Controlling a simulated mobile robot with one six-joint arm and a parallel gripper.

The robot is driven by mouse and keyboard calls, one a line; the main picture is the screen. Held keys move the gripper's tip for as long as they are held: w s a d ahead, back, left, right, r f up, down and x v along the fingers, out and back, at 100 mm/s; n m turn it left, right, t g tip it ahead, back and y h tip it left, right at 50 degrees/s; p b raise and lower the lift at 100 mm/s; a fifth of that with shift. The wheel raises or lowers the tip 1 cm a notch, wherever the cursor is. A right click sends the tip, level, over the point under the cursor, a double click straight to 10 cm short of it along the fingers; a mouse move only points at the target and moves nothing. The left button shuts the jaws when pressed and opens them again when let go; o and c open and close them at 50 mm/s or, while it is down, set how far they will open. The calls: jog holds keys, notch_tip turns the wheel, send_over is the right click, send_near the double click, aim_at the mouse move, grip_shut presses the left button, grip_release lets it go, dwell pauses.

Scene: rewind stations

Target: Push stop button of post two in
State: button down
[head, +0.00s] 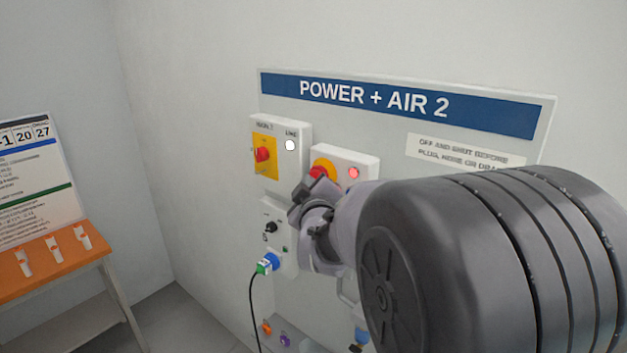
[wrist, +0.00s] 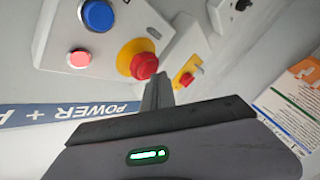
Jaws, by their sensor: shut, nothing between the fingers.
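The stop button is a red mushroom head on a yellow collar, on a white box of the panel marked POWER + AIR 2. In the head view the stop button (head: 322,165) is partly hidden by my gripper (head: 314,178). In the wrist view the red head (wrist: 144,65) shows whole, and the shut, empty fingers of my gripper (wrist: 160,80) point at its edge. Whether they touch it I cannot tell. A red lamp (head: 353,173) beside it looks lit, and it also shows in the wrist view (wrist: 79,59) near a blue button (wrist: 97,15).
A yellow plate with a red rotary switch (head: 262,154) and a white lamp (head: 291,145) sits to the left. Below are a black knob (head: 271,227) and a green-and-blue plug (head: 267,264) with a hanging cable. An orange table (head: 50,262) stands at far left.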

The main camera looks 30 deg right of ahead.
jog(key=shift+s+a, duration=0.25)
jog(key=shift+a, duration=0.3)
jog(key=a, duration=0.1)
jog(key=s+a, duration=0.1)
jog(key=a, duration=0.1)
jog(key=a+b, duration=0.1)
jog(key=shift+s+a, duration=0.35)
dwell(0.4)
jog(key=s+a+f+m+g+y+b, duration=0.35)
jog(key=s+a+f+y+b, duration=0.25)
jog(key=s+a+f, duration=0.45)
jog(key=s+a+f+m+g+y+b, duration=0.1)
jog(key=s+a+f+m+g+b, duration=0.1)
jog(key=s, duration=0.7)
jog(key=s+a+f+m+g+y+b, duration=0.2)
jog(key=s+a+f, duration=0.4)
jog(key=s+f, duration=0.3)
jog(key=shift+s+f+m+g, duration=0.3)
jog(key=shift+s+m+g, duration=0.2)
jog(key=shift+m+g, duration=0.55)
